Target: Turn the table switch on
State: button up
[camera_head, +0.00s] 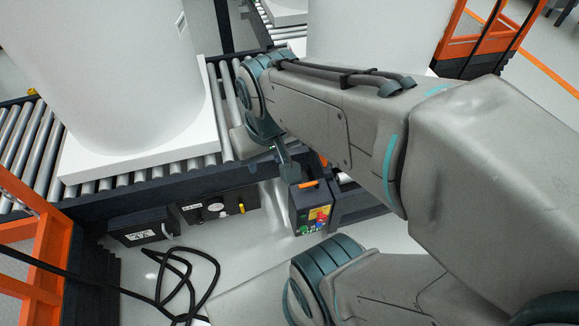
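A small dark control box (312,213) with an orange part on top and red, yellow and green controls on its face stands below the roller conveyor. To its left, a black panel (217,206) has a round white dial and a yellow switch or lever (241,208). I cannot tell which of these is the table switch. My gripper (287,170) hangs down just above and left of the control box. My arm comes in from the right and hides part of it. I cannot tell whether the fingers touch the box or how far apart they are.
A roller conveyor (24,133) carries a white tank (110,75) on a white base. Another tank (370,35) stands behind my arm. Orange frames (48,250) stand at the left and upper right. A black cable (178,275) lies looped on the pale floor.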

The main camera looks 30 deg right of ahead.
aim_at(321, 218)
jog(key=z, duration=1.85)
jog(key=k, duration=0.9)
jog(key=u, duration=1.3)
jog(key=i, duration=0.5)
